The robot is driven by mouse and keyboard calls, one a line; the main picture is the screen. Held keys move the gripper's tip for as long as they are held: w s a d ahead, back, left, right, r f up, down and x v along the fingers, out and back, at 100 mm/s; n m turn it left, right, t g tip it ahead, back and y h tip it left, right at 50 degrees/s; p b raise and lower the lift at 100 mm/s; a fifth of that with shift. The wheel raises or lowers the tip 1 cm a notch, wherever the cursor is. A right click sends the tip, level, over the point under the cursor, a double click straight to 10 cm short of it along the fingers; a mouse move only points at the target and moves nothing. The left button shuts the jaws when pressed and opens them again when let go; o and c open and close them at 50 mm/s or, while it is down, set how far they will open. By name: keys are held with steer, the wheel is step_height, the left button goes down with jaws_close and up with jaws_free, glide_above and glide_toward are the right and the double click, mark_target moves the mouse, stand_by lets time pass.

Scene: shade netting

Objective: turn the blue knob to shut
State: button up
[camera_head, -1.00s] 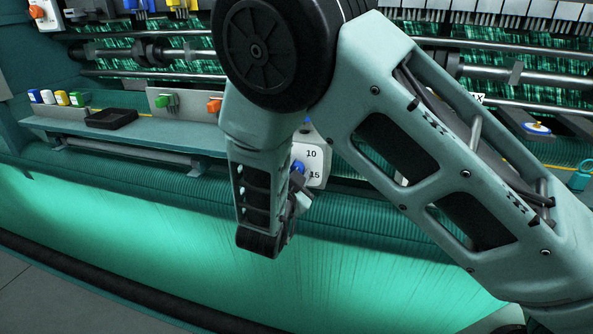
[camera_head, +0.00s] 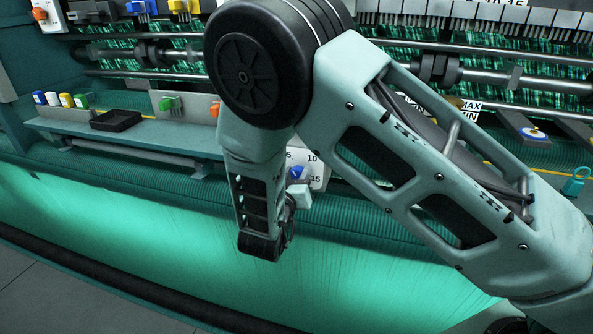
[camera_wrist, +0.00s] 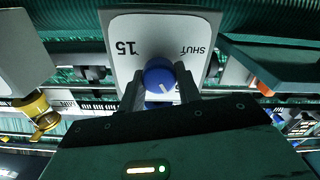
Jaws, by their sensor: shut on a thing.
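The blue knob (camera_wrist: 158,73) sits on a white dial plate (camera_wrist: 135,37) in the wrist view. The plate reads "15" on the left and "SHUT" on the right, both upside down or sideways. The two fingers of my gripper (camera_wrist: 160,80) are shut on the knob, one on each side. A short white mark on the knob's near face slants to the lower right. In the head view the knob (camera_head: 297,173) shows beside my gripper (camera_head: 299,186), and my wrist covers the plate's left part. The labels 10 and 15 show there; "SHUT" is hidden.
Glowing green netting (camera_head: 130,225) spreads below the plate.

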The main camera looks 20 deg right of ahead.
steer(key=n+p, duration=0.2)
steer(key=n, duration=0.2)
steer(key=shift+a+n, duration=0.1)
steer(key=shift+n, duration=0.3)
steer(key=n+p, duration=0.2)
steer(key=n, duration=0.2)
steer(key=shift+f+n, duration=0.15)
steer(key=shift+n, duration=0.15)
steer(key=n+p, duration=0.1)
steer(key=n, duration=0.3)
steer(key=shift+f, duration=0.1)
steer(key=shift+f+n+p, duration=0.15)
steer(key=shift+n+p, duration=0.7)
steer(key=shift+n, duration=1.55)
steer(key=o, duration=1)
steer(key=shift+c, duration=0.2)
steer(key=shift+a, duration=0.1)
steer(key=b+v, duration=0.5)
steer(key=v, duration=1.2)
steer(key=shift+s, duration=0.1)
